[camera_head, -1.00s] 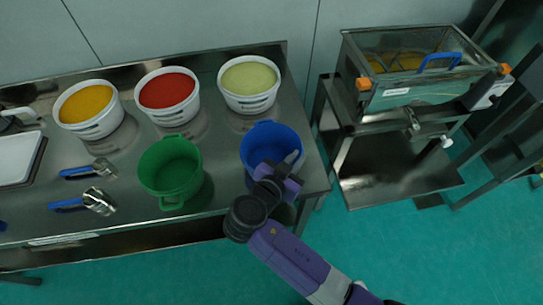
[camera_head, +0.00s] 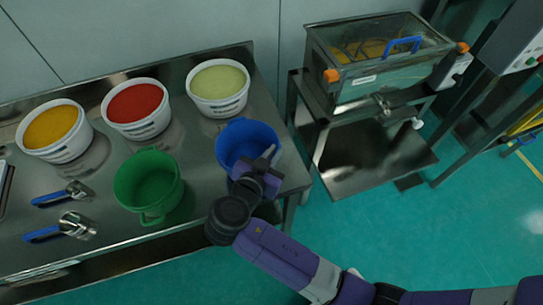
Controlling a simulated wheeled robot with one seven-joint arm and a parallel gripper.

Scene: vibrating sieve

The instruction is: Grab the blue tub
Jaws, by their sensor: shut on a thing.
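The blue tub (camera_head: 236,140) stands at the front right of the steel table, open side up, and looks empty. My gripper (camera_head: 262,163) is at the tub's near right rim, reaching in from the front, and is shut on the tub. One light finger shows at the inside of the rim. The rest of the jaws and the tub's near wall are hidden behind my purple wrist.
A green tub (camera_head: 148,187) stands left of the blue tub. White buckets of yellow (camera_head: 50,127), red (camera_head: 138,103) and pale green (camera_head: 218,80) material stand behind. Two blue-handled scoops (camera_head: 62,194) lie left. The sieve machine (camera_head: 385,75) stands right, past a floor gap.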

